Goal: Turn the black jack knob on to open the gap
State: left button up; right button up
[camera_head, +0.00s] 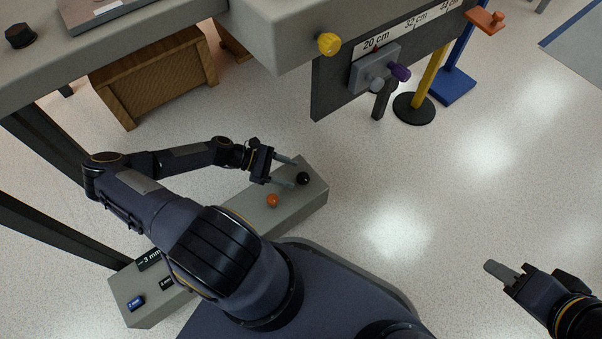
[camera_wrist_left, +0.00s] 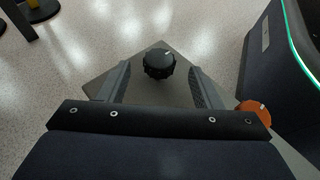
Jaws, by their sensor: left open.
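The black jack knob (camera_head: 303,178) sits near the far right end of a long grey block, with an orange knob (camera_head: 272,201) beside it. In the left wrist view the black knob (camera_wrist_left: 159,64) stands between and just beyond my left fingers, with a pale mark on its top. The orange knob (camera_wrist_left: 254,113) shows right of the fingers. My left gripper (camera_head: 290,171) is open, its fingers apart on either side of the black knob, with no clear contact. My right gripper (camera_head: 505,273) is at the lower right, away from the block; its opening is unclear.
The grey block (camera_head: 250,204) runs diagonally beside my base, with a "3 mm" label (camera_head: 149,260) and a blue tag (camera_head: 136,303) at its near end. A grey table (camera_head: 150,32) with a yellow knob (camera_head: 328,43) and a scaled panel (camera_head: 335,85) stand above.

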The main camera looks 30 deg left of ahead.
aim_at(301, 176)
pick_arm(q)
jog(key=b+x, duration=0.1)
jog(key=x, duration=0.4)
jog(key=shift+w+d+f+b, duration=0.15)
jog(key=shift+d+b, duration=0.05)
jog(key=shift+b, duration=0.15)
jog(key=c, duration=1)
